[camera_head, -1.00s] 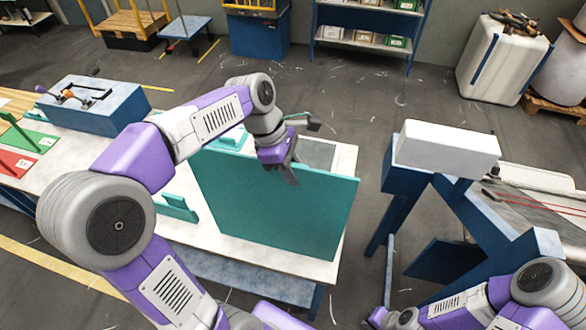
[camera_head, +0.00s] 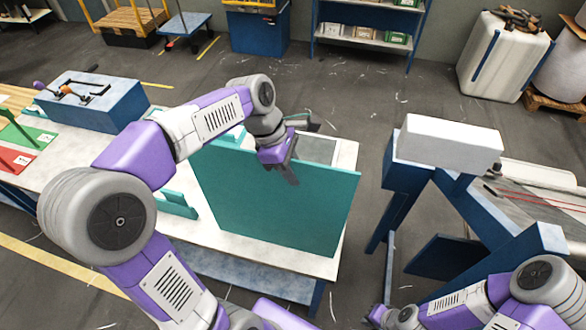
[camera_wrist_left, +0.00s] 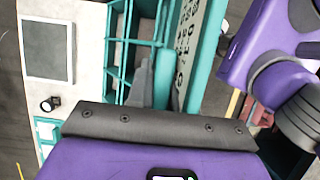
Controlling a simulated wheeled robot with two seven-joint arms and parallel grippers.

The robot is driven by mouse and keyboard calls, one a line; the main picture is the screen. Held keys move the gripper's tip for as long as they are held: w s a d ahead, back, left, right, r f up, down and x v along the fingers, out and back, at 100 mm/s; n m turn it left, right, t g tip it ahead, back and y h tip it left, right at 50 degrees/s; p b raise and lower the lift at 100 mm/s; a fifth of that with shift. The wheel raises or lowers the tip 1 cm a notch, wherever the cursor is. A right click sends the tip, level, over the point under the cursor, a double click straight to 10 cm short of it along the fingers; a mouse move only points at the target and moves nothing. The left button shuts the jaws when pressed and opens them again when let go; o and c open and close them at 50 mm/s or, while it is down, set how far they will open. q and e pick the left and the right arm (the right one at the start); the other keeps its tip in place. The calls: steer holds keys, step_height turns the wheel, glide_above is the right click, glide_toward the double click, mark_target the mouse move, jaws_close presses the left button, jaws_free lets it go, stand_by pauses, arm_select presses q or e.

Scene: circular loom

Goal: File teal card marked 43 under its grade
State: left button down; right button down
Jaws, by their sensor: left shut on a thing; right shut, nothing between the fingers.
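A large teal panel (camera_head: 270,205) stands upright near the right end of the white table. My left gripper (camera_head: 284,172) is at its top edge, pointing down. In the left wrist view its grey fingers (camera_wrist_left: 153,82) are closed beside a teal rack (camera_wrist_left: 122,60) with open compartments. The thing between them, taken as the teal card, is mostly hidden. A pale strip with dark characters (camera_wrist_left: 190,40) runs along the panel to the right of the fingers; I cannot read a 43. My right gripper (camera_head: 382,318) is shut and empty at the bottom edge, partly cut off.
The white table (camera_head: 262,252) holds a green mat (camera_head: 36,138) and a red mat (camera_head: 18,160) at far left. A blue box with a handle (camera_head: 95,100) stands behind them. A blue stand with a white block (camera_head: 450,143) is across a floor gap to the right.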

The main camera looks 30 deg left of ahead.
arm_select(q)
steer(key=shift+f, duration=0.15)
steer(key=b, duration=0.3)
glide_above(293, 195)
steer(key=shift+w+f, duration=0.1)
steer(key=shift+f, duration=2)
steer(key=c, duration=0.9)
jaws_free()
steer(key=shift+c, duration=0.2)
steer(key=shift+a, duration=0.1)
steer(key=shift+p+v, duration=0.55)
steer(key=shift+v, duration=3.25)
